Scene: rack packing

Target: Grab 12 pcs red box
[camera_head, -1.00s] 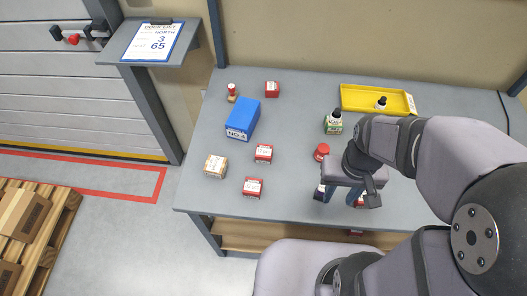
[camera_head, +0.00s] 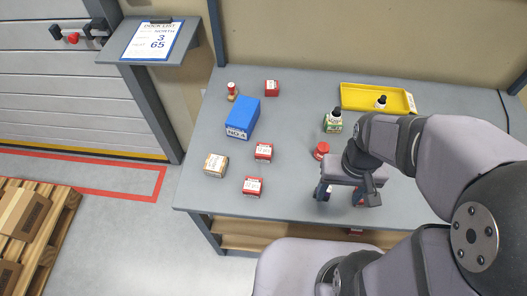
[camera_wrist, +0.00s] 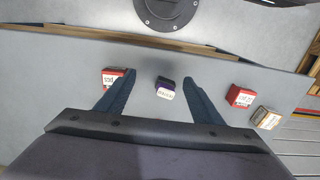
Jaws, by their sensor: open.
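Small red boxes with white labels lie on the grey table: one at the back (camera_head: 272,88), one in the middle (camera_head: 263,152) and one near the front edge (camera_head: 253,187). Another red box (camera_wrist: 113,77) is partly hidden behind a finger in the wrist view. The box counts are too small to read surely. My gripper (camera_head: 341,197) is open and empty above the front of the table; its fingers also show in the wrist view (camera_wrist: 158,78). A small dark purple item with a white label (camera_wrist: 165,90) appears between the fingers, below them.
A blue box (camera_head: 243,118), a tan box (camera_head: 215,165), a stamp (camera_head: 232,91), a bottle (camera_head: 333,122) and a red-capped jar (camera_head: 321,150) stand around the table (camera_head: 295,180). A yellow tray (camera_head: 360,103) holding a bottle is at the back right.

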